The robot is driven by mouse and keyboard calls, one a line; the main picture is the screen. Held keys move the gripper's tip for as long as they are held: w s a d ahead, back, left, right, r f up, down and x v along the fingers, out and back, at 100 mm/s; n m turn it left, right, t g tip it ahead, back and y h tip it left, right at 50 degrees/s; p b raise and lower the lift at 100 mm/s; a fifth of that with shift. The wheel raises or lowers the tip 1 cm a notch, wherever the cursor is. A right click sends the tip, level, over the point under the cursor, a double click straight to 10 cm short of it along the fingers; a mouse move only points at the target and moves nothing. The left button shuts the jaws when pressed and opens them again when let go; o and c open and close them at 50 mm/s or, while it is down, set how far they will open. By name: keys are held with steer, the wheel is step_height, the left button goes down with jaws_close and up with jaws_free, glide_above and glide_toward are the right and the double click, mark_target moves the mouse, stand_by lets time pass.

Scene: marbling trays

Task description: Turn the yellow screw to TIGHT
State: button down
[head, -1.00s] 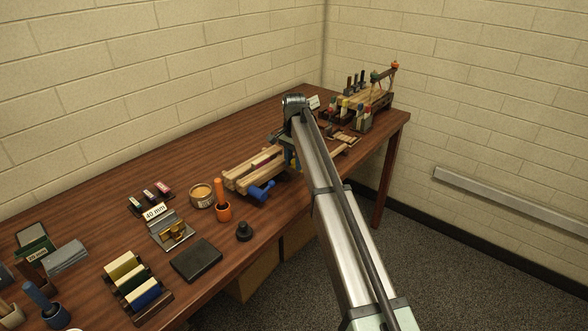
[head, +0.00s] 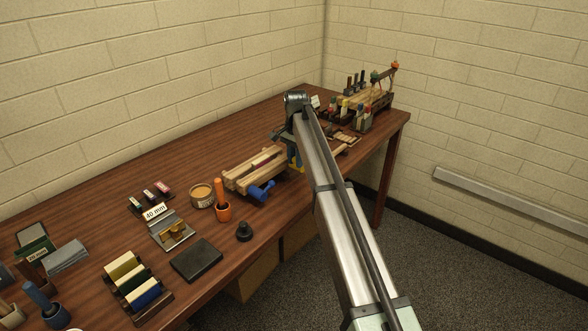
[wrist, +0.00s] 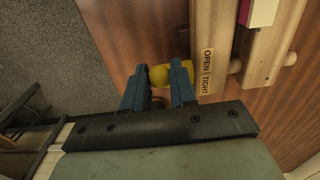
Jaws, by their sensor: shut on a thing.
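The yellow screw (wrist: 158,76) shows in the wrist view as a rounded yellow end between the two blue fingers of my gripper (wrist: 160,84). More yellow shows past the right finger, against the side of the wooden press (wrist: 211,88). My gripper is shut on the screw. A label (wrist: 207,71) on the press reads OPEN and TIGHT, beside the screw. In the head view the press (head: 243,172) lies near the table's front edge, and my arm hides most of the screw's end. I cannot tell the screw's turn angle.
A blue screw handle (head: 262,191) sticks out from the press front. The table's back middle is clear.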

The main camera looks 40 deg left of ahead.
steer(key=shift+w+r, duration=0.1)
steer(key=shift+w, duration=0.1)
steer(key=shift+w+r, duration=0.1)
steer(key=shift+w, duration=0.3)
steer(key=shift+w+r, duration=0.1)
steer(key=shift+w, duration=0.15)
steer(key=c, duration=1.2)
jaws_free()
steer(key=shift+s, duration=0.1)
steer(key=shift+s, duration=0.35)
steer(key=shift+c, duration=0.5)
